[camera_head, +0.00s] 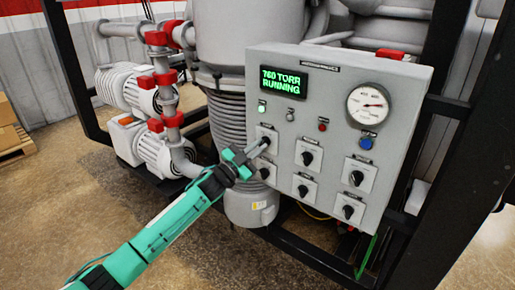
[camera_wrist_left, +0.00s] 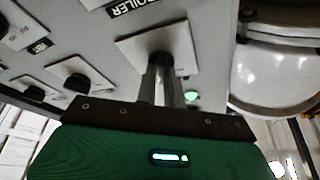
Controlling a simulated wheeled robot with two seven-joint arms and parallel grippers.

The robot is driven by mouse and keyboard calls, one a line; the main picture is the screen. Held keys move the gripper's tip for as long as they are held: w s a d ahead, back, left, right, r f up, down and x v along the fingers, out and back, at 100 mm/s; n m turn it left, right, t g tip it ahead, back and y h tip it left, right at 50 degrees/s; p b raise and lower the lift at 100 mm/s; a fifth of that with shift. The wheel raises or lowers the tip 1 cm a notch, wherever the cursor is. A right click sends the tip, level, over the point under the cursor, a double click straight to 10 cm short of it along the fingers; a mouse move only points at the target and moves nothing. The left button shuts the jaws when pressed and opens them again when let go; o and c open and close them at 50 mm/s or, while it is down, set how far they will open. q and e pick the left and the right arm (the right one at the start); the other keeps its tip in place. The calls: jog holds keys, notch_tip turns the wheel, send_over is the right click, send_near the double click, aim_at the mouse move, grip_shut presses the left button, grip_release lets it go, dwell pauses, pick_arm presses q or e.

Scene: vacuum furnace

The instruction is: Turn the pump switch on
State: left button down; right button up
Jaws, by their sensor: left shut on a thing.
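The grey control panel (camera_head: 337,112) carries several black rotary switches on pale square plates. My left gripper (camera_head: 259,147) reaches in from the left and is shut on the upper-left switch (camera_head: 268,131). In the left wrist view, my fingers (camera_wrist_left: 163,80) close around this switch's knob in front of its pale plate (camera_wrist_left: 186,42). The knob is mostly hidden, so its angle cannot be told. A partly cut-off label beside the plate seems to end in "OILER". The display (camera_head: 282,81) reads "760 TORR RUNNING". A green lamp (camera_head: 262,107) above the switch is lit. My right gripper is not in view.
Other switches (camera_head: 308,155) sit close to the right and below. A dial gauge (camera_head: 368,105) and a blue button (camera_head: 366,143) are at the panel's right. White pumps with red-clamped pipes (camera_head: 158,150) stand at left. Dark frame posts (camera_head: 440,140) flank the furnace.

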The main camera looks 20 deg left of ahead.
pick_arm(q)
jog(key=c, duration=1.5)
grip_release()
jog(key=b+v, duration=0.4)
jog(key=v, duration=1)
jog(key=shift+d, duration=0.1)
